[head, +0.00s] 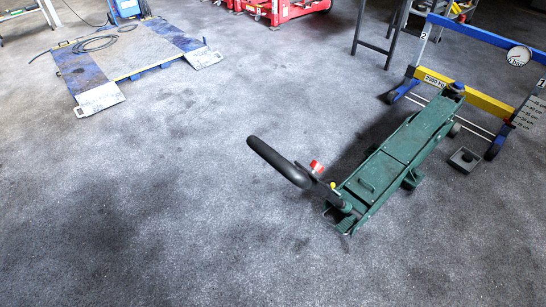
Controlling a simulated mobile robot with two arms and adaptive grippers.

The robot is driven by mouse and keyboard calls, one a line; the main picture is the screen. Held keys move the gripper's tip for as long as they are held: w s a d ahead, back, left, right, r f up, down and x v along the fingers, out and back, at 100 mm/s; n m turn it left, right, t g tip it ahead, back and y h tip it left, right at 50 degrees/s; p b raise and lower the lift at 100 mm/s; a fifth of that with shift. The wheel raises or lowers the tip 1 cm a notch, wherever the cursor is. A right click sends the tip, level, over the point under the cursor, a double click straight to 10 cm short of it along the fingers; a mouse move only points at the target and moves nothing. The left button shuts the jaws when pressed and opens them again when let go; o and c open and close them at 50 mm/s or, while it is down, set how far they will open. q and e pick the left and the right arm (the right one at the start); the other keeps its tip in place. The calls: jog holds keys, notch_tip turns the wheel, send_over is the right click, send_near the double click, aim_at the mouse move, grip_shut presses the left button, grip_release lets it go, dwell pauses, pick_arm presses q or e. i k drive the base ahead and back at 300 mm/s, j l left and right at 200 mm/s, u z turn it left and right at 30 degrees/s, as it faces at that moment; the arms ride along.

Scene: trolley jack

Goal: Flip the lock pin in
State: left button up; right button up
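A green trolley jack (385,165) stands on the floor right of the middle in the head view. Its black looped handle (278,161) rises at the near end and leans to the left. A small red part (317,167) and a small yellow part (333,185) sit near the handle's base. I cannot tell which part is the lock pin, or how it is set. Neither of my grippers is in view.
A blue and yellow frame (480,98) with a round dial stands beyond the jack's far end. A small dark box (463,160) lies right of the jack. A low blue-edged platform (135,50) is at upper left. The floor left of the jack is clear.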

aim_at(332, 185)
jog(key=z, duration=0.45)
jog(key=i+j+z, duration=0.15)
jog(key=j+z, duration=0.15)
jog(key=i+j+z, duration=0.15)
jog(key=j+z, duration=0.15)
jog(key=i+j+z, duration=0.1)
jog(key=j+z, duration=0.25)
jog(key=j, duration=0.15)
jog(key=i+j+z, duration=0.1)
jog(key=j, duration=0.95)
jog(key=i+j+z, duration=0.1)
jog(key=j, duration=0.95)
jog(key=i+j+z, duration=0.1)
jog(key=j, duration=0.95)
